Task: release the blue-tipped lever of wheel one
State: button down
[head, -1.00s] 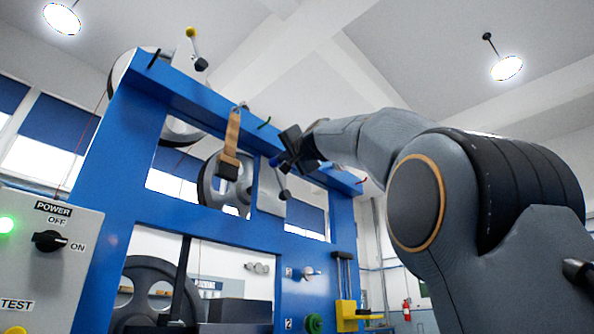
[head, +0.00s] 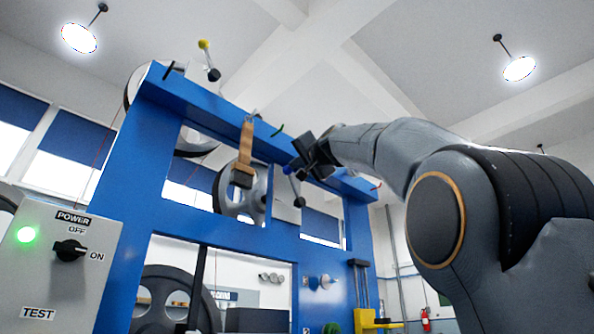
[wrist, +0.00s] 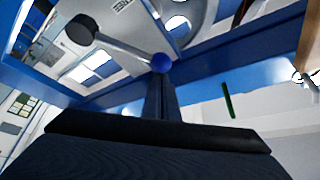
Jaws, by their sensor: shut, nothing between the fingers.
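The blue-tipped lever (head: 294,186) is on the blue frame in the head view, with its blue ball at the upper end and a dark knob below. The wrist view shows its blue ball (wrist: 161,62) just beyond my fingertips, with a grey rod (wrist: 122,47) running to a dark round hub. My gripper (head: 298,164) is at the blue ball, with closed fingers and nothing held. In the wrist view the shut fingers (wrist: 160,92) point at the ball; whether they touch it I cannot tell. A spoked wheel (head: 228,208) is behind the frame, partly hidden by a tan strap (head: 245,150).
The blue frame's top beam (head: 215,105) runs close to my gripper. A short green peg (wrist: 228,101) is right of my fingers in the wrist view. A grey power box (head: 65,275) with a green light is at left.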

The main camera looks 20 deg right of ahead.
jog(key=s+d+f+b, duration=0.1)
jog(key=s+d+b, duration=0.2)
jog(key=s, duration=0.6)
jog(key=shift+d, duration=0.45)
dwell(0.3)
